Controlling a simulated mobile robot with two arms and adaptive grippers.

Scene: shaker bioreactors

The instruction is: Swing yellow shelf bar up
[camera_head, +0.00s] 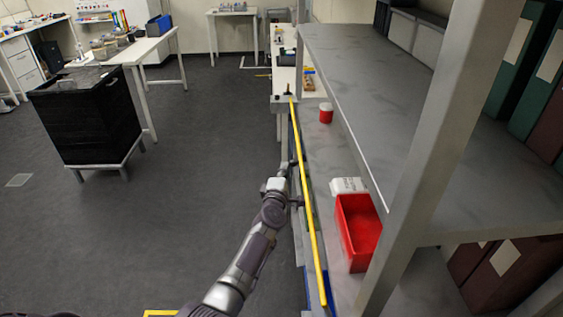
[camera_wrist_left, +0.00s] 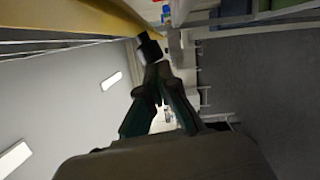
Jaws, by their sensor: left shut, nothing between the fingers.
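The yellow shelf bar (camera_head: 308,205) is long and thin. In the head view it runs along the front edge of the grey shelf, from the far end towards me. My left gripper (camera_head: 290,166) is at the bar's left side, around the middle of its length. In the left wrist view the two fingers of the gripper (camera_wrist_left: 150,48) are closed together with nothing between them. The yellow bar (camera_wrist_left: 85,27) fills the upper left there, close to the fingertips. I cannot tell whether they touch it. My right gripper is not in view.
On the shelf behind the bar are a red bin (camera_head: 358,232), a white item (camera_head: 348,186) and a small red container (camera_head: 326,113). A grey upright post (camera_head: 440,130) and upper shelf (camera_head: 385,85) stand right.

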